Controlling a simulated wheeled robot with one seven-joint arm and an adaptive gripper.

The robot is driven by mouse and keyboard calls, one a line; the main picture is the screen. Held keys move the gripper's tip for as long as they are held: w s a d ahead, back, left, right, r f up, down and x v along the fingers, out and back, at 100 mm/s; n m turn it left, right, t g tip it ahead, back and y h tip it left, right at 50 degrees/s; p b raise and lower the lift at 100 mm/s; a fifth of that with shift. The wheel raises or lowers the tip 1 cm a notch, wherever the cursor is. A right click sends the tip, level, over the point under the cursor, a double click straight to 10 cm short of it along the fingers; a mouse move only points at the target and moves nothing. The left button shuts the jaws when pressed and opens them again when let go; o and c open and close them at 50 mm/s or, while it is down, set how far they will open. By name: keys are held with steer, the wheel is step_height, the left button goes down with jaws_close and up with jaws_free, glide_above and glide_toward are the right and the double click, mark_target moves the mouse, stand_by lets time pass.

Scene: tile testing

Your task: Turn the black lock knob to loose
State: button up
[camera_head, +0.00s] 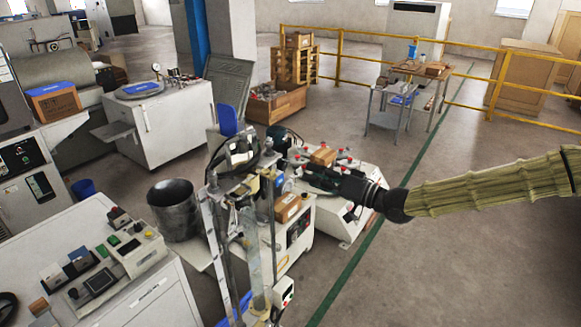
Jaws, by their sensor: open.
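My arm in its yellowish ribbed sleeve comes in from the right. My gripper (298,168) is black and points left, at the upper part of a tall metal test stand (212,232). It is open, and I see nothing held in it. The stand has upright metal columns and a head (240,158) with dark and light fittings. The black lock knob cannot be told apart from the other dark parts around the head and my gripper. I cannot tell whether my gripper touches the stand.
A dark metal bucket (174,209) stands left of the stand. A control console (100,275) fills the lower left. White machines with a small cardboard box (323,156) stand behind my gripper. A yellow railing (415,40) runs across the back. Floor is clear at the lower right.

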mark_target(285, 166)
steer(key=p+x, duration=0.2)
steer(key=x, duration=0.6)
steer(key=shift+w+a, duration=0.15)
steer(key=shift+a, duration=0.2)
steer(key=c, duration=1)
